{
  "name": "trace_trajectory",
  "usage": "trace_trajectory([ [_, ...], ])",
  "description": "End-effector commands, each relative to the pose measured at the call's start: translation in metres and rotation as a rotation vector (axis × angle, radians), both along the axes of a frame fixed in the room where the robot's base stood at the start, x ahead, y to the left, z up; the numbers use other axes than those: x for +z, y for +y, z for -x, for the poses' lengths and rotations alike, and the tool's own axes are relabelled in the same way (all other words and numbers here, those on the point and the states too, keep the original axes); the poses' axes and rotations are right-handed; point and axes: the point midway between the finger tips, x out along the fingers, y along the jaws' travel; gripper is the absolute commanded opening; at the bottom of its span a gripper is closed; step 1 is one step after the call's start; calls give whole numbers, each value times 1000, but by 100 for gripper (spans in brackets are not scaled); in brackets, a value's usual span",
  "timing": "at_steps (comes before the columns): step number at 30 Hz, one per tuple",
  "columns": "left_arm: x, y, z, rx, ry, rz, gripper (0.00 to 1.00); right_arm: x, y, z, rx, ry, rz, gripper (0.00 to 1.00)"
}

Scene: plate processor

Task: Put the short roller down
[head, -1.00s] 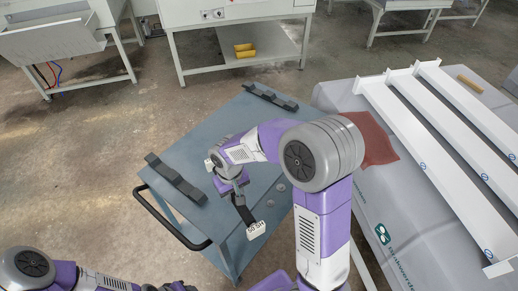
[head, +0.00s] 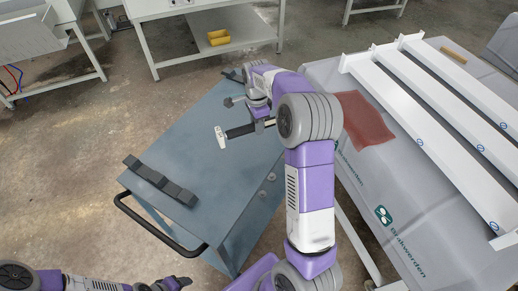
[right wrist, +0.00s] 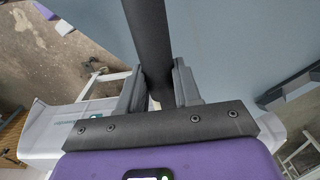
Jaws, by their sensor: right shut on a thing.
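The short roller (head: 240,131) is a dark bar with a white end piece at its left end. My right gripper (head: 265,122) is shut on its right end, above the far half of the blue-grey cart (head: 200,155). In the right wrist view the dark roller (right wrist: 150,35) runs up between the two fingers of my right gripper (right wrist: 160,90). Whether the roller touches the cart top is unclear. A black notched holder (head: 160,180) lies on the cart's near left; a second (head: 234,75) at the far end is mostly hidden by my arm. My left gripper (head: 178,283) is at the bottom edge, its fingers unclear.
A black push handle (head: 160,228) juts from the cart's near end. Small round discs (head: 267,185) lie by its right edge. A grey covered table with white beams (head: 440,110) and a red cloth (head: 364,120) stands right. The cart's middle is clear.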

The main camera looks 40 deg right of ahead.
Motion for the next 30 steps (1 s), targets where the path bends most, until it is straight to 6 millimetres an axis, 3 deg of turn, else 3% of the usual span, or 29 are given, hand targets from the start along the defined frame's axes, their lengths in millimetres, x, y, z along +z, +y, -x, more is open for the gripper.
trace_trajectory([
  [6, -10, 0, 0, 0, 0, 0, 60, -37, -3, 1, -23, 3, -1, 0],
  [14, -14, 0, 0, 0, 0, 0, 60, -58, -2, 0, -20, 3, -1, 0],
  [21, -22, 0, 0, 0, 0, 0, 60, -95, -2, 1, -20, 3, -2, 0],
  [30, -22, 0, 0, 0, 0, 0, 60, -97, -2, 0, -19, -1, 0, 0],
])
